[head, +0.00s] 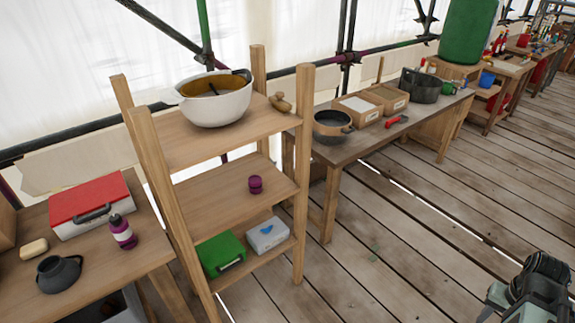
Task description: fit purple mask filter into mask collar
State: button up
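A small purple cylinder (255,184), which looks like the mask filter, stands on the middle board of the wooden shelf rack. A dark grey, rounded piece with an open round mouth (59,274), which may be the mask collar, sits on the left bench near its front. The two are well apart. My gripper (535,290) is at the bottom right corner over the plank floor, far from both. Its fingers cannot be made out clearly, and nothing is seen held in it.
The shelf rack (206,142) has uprights around the purple cylinder. A white pot (216,99) stands above it; a green case (221,254) and grey box (267,235) lie below. A red-lidded box (90,205) and purple bottle (122,231) crowd the left bench. The floor (400,240) is clear.

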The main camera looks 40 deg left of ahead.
aim_at(56, 274)
jog(key=u, duration=0.05)
jog(key=i, duration=2.3)
jog(key=u, duration=4.9)
jog(key=i, duration=1)
jog(key=z, duration=0.05)
